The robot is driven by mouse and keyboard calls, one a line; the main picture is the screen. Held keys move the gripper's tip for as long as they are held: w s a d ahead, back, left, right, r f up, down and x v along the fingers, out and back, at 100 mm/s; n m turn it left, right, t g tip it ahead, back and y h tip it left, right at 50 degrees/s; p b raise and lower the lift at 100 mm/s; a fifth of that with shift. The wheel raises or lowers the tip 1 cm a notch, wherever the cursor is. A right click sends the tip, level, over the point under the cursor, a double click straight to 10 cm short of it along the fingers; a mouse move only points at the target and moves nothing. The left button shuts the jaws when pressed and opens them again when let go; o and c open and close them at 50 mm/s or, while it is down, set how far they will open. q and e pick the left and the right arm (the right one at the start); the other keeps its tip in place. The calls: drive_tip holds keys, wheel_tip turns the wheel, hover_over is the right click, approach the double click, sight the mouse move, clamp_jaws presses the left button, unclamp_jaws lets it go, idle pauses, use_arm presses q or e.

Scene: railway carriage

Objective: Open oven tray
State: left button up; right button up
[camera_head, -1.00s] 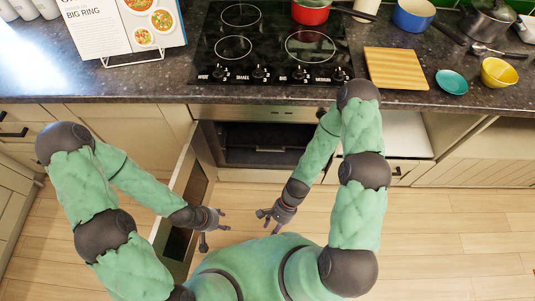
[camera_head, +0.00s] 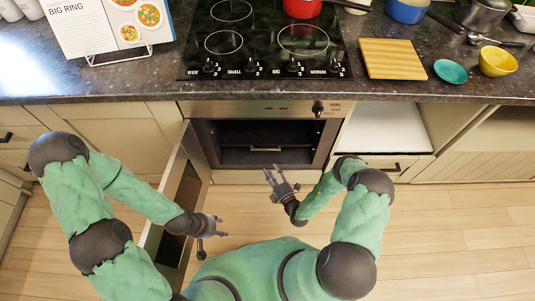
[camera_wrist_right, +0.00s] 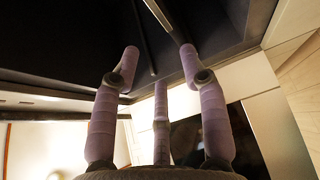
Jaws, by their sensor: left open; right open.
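The oven (camera_head: 262,109) is built in under the hob, with its dark cavity open. Its door (camera_head: 187,185) stands swung out to the left. A tray or rack (camera_head: 265,150) with a pale front strip lies inside the cavity. My right gripper (camera_head: 273,174) is open and empty, just in front of the cavity's lower edge, below the strip. In the right wrist view its lilac fingers (camera_wrist_right: 160,62) are spread towards the dark interior, near a thin metal bar (camera_wrist_right: 160,18). My left gripper (camera_head: 216,226) is open and empty, right of the door.
The worktop (camera_head: 110,87) runs above the oven, with a hob (camera_head: 265,45), a cutting board (camera_head: 392,58), a teal bowl (camera_head: 450,71) and a yellow bowl (camera_head: 497,61). The open door limits room on the left. The wooden floor (camera_head: 450,225) at right is clear.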

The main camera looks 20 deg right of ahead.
drive_tip(key=w+d+m+h+b, duration=0.1)
drive_tip(key=w+h+b, duration=0.1)
drive_tip(key=w, duration=0.8)
drive_tip(key=shift+w+f+m+t+b, duration=0.2)
drive_tip(key=shift+w+m+t+b, duration=0.15)
drive_tip(key=shift+b, duration=0.4)
clamp_jaws()
